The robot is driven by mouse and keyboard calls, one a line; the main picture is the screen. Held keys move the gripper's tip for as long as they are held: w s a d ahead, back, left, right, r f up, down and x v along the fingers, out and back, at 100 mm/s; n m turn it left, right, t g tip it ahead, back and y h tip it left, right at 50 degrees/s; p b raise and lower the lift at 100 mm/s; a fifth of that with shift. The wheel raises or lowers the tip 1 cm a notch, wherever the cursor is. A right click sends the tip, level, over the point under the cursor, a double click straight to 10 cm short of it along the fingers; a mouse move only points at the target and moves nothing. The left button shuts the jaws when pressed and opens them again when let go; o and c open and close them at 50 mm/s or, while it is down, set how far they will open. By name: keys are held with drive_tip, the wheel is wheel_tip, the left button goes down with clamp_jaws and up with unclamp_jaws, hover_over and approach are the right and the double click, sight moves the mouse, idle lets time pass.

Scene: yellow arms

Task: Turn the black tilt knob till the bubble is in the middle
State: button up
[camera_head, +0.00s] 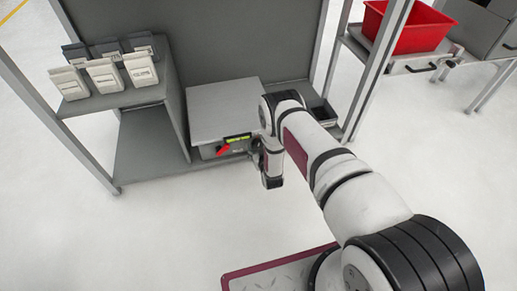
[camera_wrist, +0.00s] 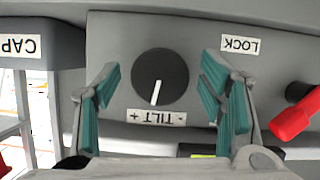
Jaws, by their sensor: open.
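The round black tilt knob (camera_wrist: 160,72) is on a grey panel in the wrist view, its white pointer line toward the upside-down "- TILT +" label (camera_wrist: 156,117). My gripper (camera_wrist: 160,88) is open, with one teal-padded finger on each side of the knob and a visible gap to it in the picture. How far the fingertips are from the panel I cannot tell. In the head view the yellow-green level vial (camera_head: 237,138) is on the front of the grey box (camera_head: 222,105). The bubble is too small to make out. My arm hides the knob there.
A red lever (camera_wrist: 292,118) sticks out beside the knob, near the "LOCK" label (camera_wrist: 240,44). A "CAP" label (camera_wrist: 18,46) is at the left. Pale and dark containers (camera_head: 105,70) stand on the left shelf. A red bin (camera_head: 410,25) is at the right.

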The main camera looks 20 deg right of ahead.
drive_tip(key=c, duration=1.2)
drive_tip(key=shift+o, duration=0.2)
drive_tip(key=shift+a+n+h, duration=0.1)
drive_tip(key=shift+n+h, duration=0.3)
drive_tip(key=shift+n, duration=0.2)
drive_tip(key=o, duration=1.2)
drive_tip(key=shift+c, duration=0.2)
drive_tip(key=v, duration=1.2)
